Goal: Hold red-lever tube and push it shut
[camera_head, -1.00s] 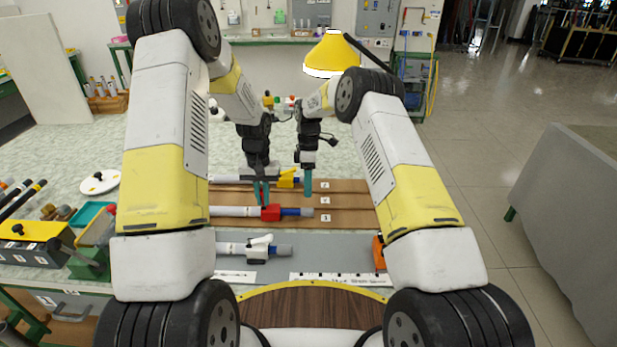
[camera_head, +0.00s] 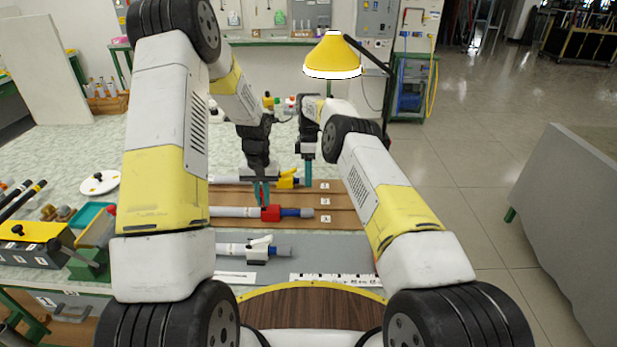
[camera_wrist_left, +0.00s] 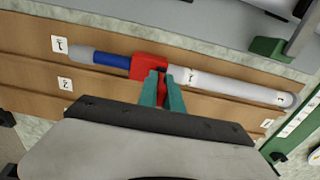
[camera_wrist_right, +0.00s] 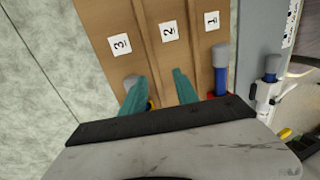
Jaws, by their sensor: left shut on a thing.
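The red-lever tube (camera_head: 232,212) lies along the front groove, the one labelled 1, of the brown board. It has a white body, a red lever block (camera_head: 271,213), a blue section (camera_head: 290,212) and a grey tip. My left gripper (camera_head: 262,194) is shut on it from above, with its teal fingers beside the red block; the left wrist view (camera_wrist_left: 162,92) shows this too. My right gripper (camera_wrist_right: 158,88) is open and empty over the board. Its left finger is close to the grey tip of the yellow-lever tube (camera_wrist_right: 131,82). The red-lever tube's grey tip (camera_wrist_right: 220,56) lies right of its right finger.
The yellow-lever tube lies in the back groove, labelled 3. A white-lever tube (camera_head: 240,250) lies on the grey mat (camera_head: 315,262) in front, near a white ruler strip (camera_head: 330,280). A yellow box (camera_head: 35,247) and a teal tray (camera_head: 90,222) stand at left.

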